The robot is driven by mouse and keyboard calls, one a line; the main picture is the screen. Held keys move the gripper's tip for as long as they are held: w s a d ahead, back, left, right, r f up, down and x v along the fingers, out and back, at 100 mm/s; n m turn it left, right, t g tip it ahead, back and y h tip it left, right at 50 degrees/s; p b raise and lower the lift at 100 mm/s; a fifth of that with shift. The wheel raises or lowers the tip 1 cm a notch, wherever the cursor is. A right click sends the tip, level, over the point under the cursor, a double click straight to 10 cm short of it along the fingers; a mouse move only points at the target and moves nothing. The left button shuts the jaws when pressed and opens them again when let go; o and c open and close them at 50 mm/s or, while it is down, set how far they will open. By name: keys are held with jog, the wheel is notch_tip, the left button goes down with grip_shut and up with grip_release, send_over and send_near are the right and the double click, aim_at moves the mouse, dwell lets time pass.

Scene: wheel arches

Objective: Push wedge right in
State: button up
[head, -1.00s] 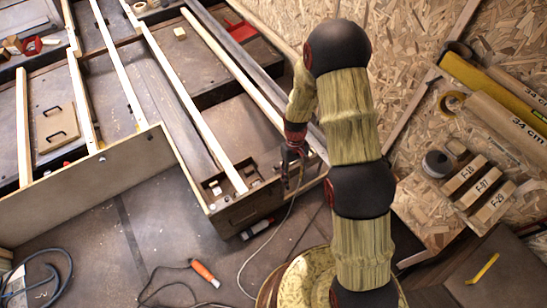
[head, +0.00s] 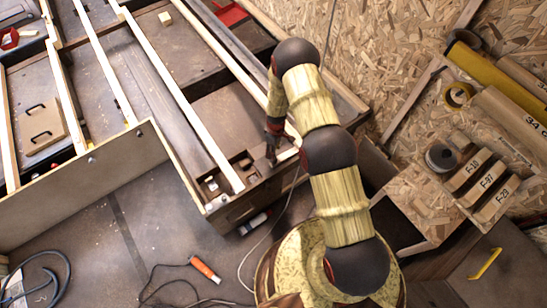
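My gripper (head: 271,153) is small and dark in the head view, at the front right corner of the wooden frame (head: 228,208). It points down at the frame's end compartments. A short pale piece (head: 288,155) shows just right of the fingers; I cannot tell whether it is the wedge or a batten end. I cannot tell whether the fingers touch it. The finger gap is too small to read. Small pale bits (head: 212,184) lie in the corner compartment left of the gripper.
Long pale battens (head: 197,130) run along the frame. An orange-handled tool (head: 204,268) lies on the floor.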

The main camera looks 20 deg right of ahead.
jog(key=f+b, duration=0.1)
jog(key=f, duration=0.2)
jog(key=f+b, duration=0.1)
jog(key=f, duration=0.3)
jog(key=shift+s+a, duration=0.1)
jog(key=shift+s, duration=0.1)
jog(key=shift+c, duration=0.7)
grip_shut()
